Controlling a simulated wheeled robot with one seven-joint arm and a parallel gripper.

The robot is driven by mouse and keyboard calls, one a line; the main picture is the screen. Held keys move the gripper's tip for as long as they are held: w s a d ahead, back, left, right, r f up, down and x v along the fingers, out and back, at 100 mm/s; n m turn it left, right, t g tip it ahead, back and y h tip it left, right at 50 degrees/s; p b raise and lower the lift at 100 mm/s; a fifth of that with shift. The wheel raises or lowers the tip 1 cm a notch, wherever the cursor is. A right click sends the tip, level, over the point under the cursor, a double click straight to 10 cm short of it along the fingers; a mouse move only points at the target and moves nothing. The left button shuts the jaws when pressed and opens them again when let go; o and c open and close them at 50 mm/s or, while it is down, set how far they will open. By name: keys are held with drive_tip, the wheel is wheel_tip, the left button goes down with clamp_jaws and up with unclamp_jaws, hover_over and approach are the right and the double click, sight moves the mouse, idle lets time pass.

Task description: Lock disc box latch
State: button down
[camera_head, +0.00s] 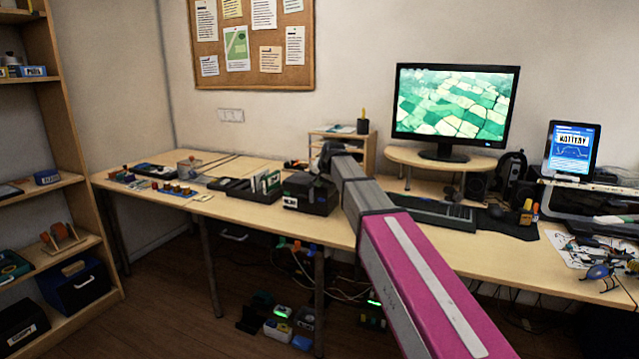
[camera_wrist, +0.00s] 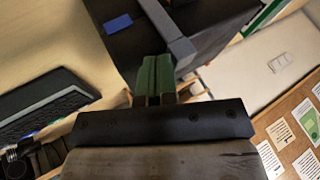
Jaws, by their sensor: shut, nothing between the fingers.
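The disc box (camera_head: 308,197) is a dark box on the desk, left of the keyboard. In the wrist view its dark body (camera_wrist: 135,48) fills the upper middle and bears a blue label (camera_wrist: 118,24). A grey bar, seemingly the latch (camera_wrist: 167,28), runs along the box with its end close to my fingertips. My gripper (camera_wrist: 157,60) has green fingers pressed together with nothing between them. The fingertips overlap the box's edge beside the grey bar; I cannot tell whether they touch.
A dark tray with upright cases (camera_head: 262,184) stands just left of the box. The keyboard (camera_head: 433,211) and monitor (camera_head: 452,105) are to the right. A small wooden shelf unit (camera_head: 368,150) stands behind my arm.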

drive_tip(key=d, duration=0.1)
drive_tip(key=s+d, duration=0.1)
drive_tip(key=d, duration=0.2)
drive_tip(key=shift+s+r, duration=0.2)
drive_tip(key=shift+s, duration=0.2)
drive_tip(key=v, duration=0.9)
drive_tip(key=shift+r, duration=0.2)
